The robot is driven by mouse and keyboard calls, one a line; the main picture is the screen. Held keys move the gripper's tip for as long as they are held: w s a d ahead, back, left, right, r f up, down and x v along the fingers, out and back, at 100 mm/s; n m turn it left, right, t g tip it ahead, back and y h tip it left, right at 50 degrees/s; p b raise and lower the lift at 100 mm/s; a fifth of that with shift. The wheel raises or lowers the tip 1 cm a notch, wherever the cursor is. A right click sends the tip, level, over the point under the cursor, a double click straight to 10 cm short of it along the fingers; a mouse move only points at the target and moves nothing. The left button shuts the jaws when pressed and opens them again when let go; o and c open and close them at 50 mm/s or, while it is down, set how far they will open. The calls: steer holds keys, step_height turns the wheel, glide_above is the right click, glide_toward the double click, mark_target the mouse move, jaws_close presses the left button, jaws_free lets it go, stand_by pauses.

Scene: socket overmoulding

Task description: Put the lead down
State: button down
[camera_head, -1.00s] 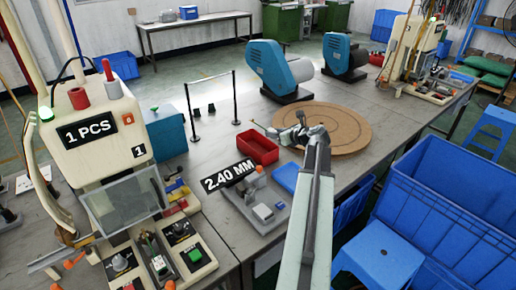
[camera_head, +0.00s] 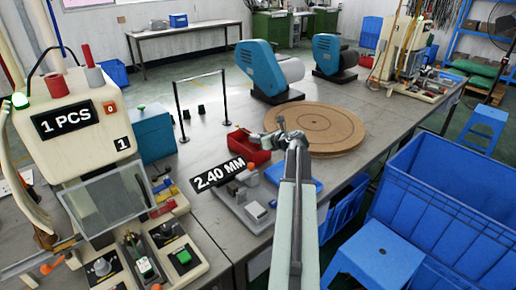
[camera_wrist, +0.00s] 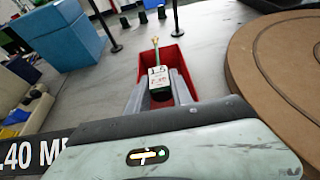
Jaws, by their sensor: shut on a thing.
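The lead (camera_wrist: 156,58) points away from me in the wrist view, with a thin pale cord ending in a small tip and a white printed block or tag nearer me. My gripper (camera_wrist: 159,88) is shut on it, with grey fingers on both sides. In the head view my gripper (camera_head: 265,139) is at the red tray (camera_head: 239,147), at its right side. The wrist view shows the red tray (camera_wrist: 190,80) behind and below the fingers, with the lead's tip beyond its far rim. Whether the lead touches the tray I cannot tell.
A round brown board (camera_head: 325,127) lies right of the tray. The 2.40 MM gauge (camera_head: 240,203) and a blue tray (camera_head: 300,184) stand in front. Black posts (camera_head: 181,115) stand behind to the left. The 1 PCS machine (camera_head: 85,140) is at the left.

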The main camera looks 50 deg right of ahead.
steer(key=shift+f+b, duration=1.2)
steer(key=shift+f, duration=0.65)
steer(key=c, duration=1.1)
jaws_free()
steer(key=shift+r, duration=0.1)
steer(key=shift+r+p, duration=0.3)
steer(key=shift+p, duration=0.05)
steer(key=shift+r+p, duration=0.65)
steer(key=p+v, duration=0.1)
steer(key=v, duration=0.3)
steer(key=p+v, duration=0.1)
steer(key=v, duration=0.2)
steer(key=p+v, duration=0.1)
steer(key=v, duration=0.3)
steer(key=shift+s+f+p, duration=0.2)
steer(key=shift+s+p, duration=0.2)
steer(key=shift+s, duration=0.1)
